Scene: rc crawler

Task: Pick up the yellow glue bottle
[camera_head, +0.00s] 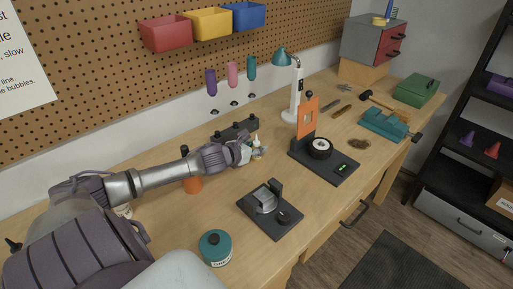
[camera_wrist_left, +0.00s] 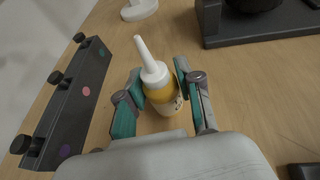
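The yellow glue bottle (camera_wrist_left: 160,90) has a white pointed nozzle and stands upright on the wooden bench. My left gripper (camera_wrist_left: 160,98) has its two teal-padded fingers on either side of the bottle in the left wrist view. The fingers are spread, and whether either pad touches the bottle is hard to tell. In the head view my left gripper (camera_head: 250,152) reaches the bottle (camera_head: 256,146), which is partly hidden behind it. My right gripper does not show in either view.
A dark rack with knobs (camera_wrist_left: 68,105) stands left of the bottle; it also shows in the head view (camera_head: 238,130). A black stand with a wheel (camera_head: 322,160), a small black fixture (camera_head: 270,208) and a teal jar (camera_head: 215,248) stand on the bench. A lamp (camera_head: 292,100) is behind.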

